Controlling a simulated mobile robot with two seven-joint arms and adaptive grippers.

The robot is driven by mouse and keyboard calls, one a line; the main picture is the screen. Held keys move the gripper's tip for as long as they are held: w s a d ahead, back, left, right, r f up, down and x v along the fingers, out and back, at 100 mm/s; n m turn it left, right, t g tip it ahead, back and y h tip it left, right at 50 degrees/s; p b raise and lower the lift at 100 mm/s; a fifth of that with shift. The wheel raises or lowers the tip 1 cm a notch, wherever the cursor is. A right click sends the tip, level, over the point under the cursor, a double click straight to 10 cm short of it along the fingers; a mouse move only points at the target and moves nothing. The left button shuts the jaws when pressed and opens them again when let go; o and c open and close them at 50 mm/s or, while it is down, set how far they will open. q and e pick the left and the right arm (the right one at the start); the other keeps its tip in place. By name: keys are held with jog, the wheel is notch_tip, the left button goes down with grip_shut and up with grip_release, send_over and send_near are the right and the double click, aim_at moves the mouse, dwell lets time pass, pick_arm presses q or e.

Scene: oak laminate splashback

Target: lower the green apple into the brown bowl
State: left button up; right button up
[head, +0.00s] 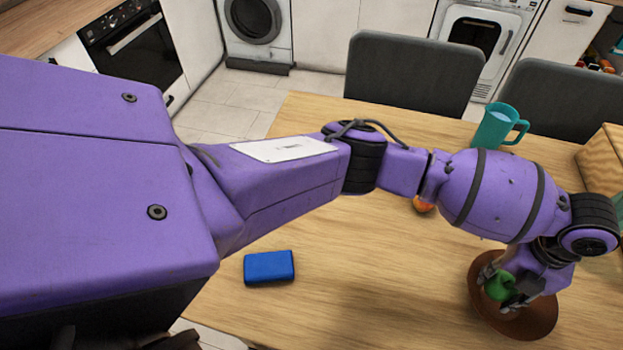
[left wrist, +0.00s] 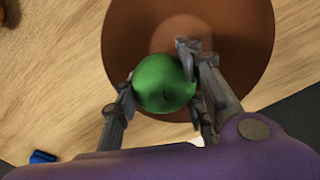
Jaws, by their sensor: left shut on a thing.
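The green apple (head: 499,286) is held between the fingers of my left gripper (head: 508,290), which is shut on it. In the head view the apple shows over the brown bowl (head: 540,322). In the left wrist view the apple (left wrist: 164,84) sits between the fingertips, in front of the near rim side of the bowl (left wrist: 125,40). I cannot tell whether the apple touches the bowl. The fingers and wrist hide part of the apple and bowl. My right gripper is not clearly in view.
A blue box (head: 269,268) lies on the wooden table (head: 350,275). An orange fruit (head: 423,205) is partly hidden under my left arm. A teal mug (head: 497,126) stands near the far edge, and a wooden box (head: 602,165) is at the right. Chairs (head: 415,72) stand behind.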

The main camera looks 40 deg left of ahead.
aim_at(506, 280)
pick_arm(q)
jog(key=shift+f, duration=0.6)
dwell(0.3)
jog(key=o, duration=1.3)
jog(key=shift+r, duration=0.1)
notch_tip(506, 280, up, 12)
